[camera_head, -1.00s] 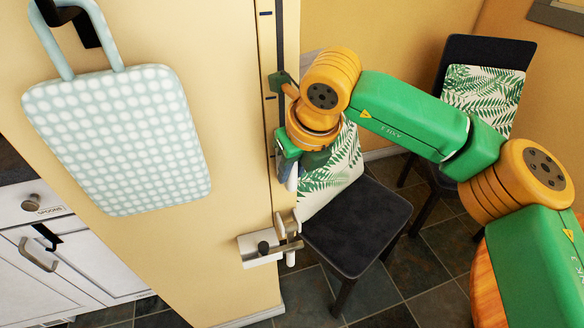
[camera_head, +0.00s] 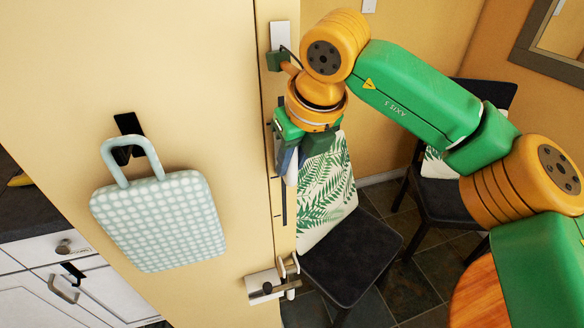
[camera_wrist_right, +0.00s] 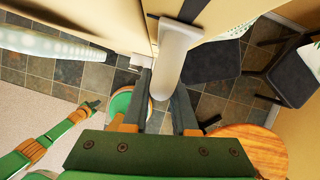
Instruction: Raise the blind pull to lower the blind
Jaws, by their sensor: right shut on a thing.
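The blind pull, a pale rounded handle (camera_wrist_right: 178,60), sits between the dark fingers of my right gripper (camera_wrist_right: 165,100) in the right wrist view. In the head view my right gripper (camera_head: 286,160) points down beside the narrow wall end, shut on the pull, which is mostly hidden by the fingers. A dark narrow track (camera_head: 284,208) shows on the wall end just below the gripper. The blind itself is not in view. My left gripper does not show in the head view.
A dotted pale-blue bag (camera_head: 160,222) hangs from a black hook on the wall face. A metal latch-like fitting (camera_head: 268,286) juts out below the gripper. A dark chair (camera_head: 350,250) with a leaf-print cushion (camera_head: 325,195) stands close behind. A round wooden table (camera_head: 480,296) is at lower right.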

